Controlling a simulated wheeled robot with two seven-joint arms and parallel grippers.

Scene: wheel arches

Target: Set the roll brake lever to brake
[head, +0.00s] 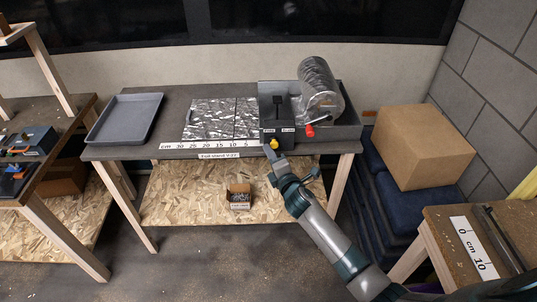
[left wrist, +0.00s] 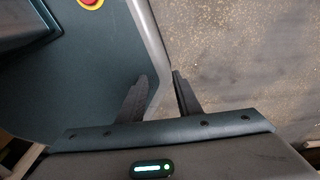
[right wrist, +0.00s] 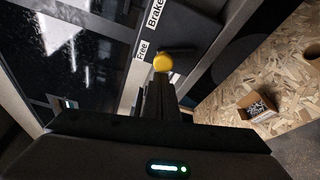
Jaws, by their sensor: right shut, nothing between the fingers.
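The roll brake lever shows as a yellow knob (head: 273,144) on the front of the dark roll holder (head: 268,104). It also shows in the right wrist view (right wrist: 163,62), beside the Free label (right wrist: 142,49) and away from the Brake label (right wrist: 155,14). My right gripper (head: 269,151) is shut and empty, its fingertips right at the knob; whether they touch it I cannot tell. The closed fingers also show in the right wrist view (right wrist: 157,78). My left gripper (left wrist: 160,75) is open and empty, seen only in the left wrist view.
Foil (head: 210,118) and a grey tray (head: 126,118) lie on the table. A small open box (head: 239,196) stands on the lower shelf. A cardboard box (head: 420,145) is at right.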

